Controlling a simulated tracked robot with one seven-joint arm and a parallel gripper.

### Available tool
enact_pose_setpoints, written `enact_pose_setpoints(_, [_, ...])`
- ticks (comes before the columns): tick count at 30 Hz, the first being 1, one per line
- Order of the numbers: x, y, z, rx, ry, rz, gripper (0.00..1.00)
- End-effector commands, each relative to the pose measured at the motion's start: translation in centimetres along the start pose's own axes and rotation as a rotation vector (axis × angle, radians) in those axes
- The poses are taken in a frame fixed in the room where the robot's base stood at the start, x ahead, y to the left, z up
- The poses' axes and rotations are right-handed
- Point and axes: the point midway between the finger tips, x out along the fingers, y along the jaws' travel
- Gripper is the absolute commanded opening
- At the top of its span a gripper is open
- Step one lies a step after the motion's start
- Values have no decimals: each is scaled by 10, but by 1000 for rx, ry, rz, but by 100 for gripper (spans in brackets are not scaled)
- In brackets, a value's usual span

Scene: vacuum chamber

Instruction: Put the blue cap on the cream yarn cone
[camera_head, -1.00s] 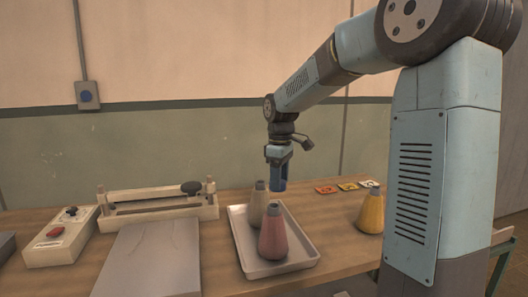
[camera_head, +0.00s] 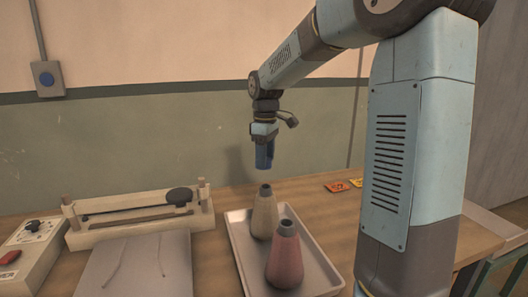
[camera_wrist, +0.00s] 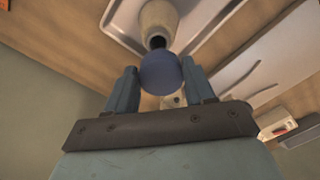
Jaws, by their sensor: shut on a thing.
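The cream yarn cone (camera_head: 265,216) stands upright in the metal tray (camera_head: 238,262), its dark tip bare. My gripper (camera_head: 264,150) is above it and shut on the blue cap (camera_head: 264,162), with a gap between the cap and the cone tip. In the wrist view, the round blue cap (camera_wrist: 160,74) sits between the two fingers of my gripper (camera_wrist: 158,80). The cream cone (camera_wrist: 158,20) is beyond it there, and the cap covers part of its dark tip. How far the cap is off the cone's axis I cannot tell.
A red cone (camera_head: 285,262) stands in the same tray, in front of the cream cone. A bar sealer (camera_head: 135,212), a grey flat plate (camera_head: 140,265) and a control box (camera_head: 20,260) are at left.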

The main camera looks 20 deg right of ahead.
Motion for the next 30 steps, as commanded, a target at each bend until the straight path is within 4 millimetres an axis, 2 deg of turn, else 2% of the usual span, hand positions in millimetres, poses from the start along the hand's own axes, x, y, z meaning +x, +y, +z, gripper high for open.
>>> enact_pose_setpoints(15, [0,3,8,8,-1,2,25])
enact_pose_setpoints(30, [39,4,8,7,-1,0,25])
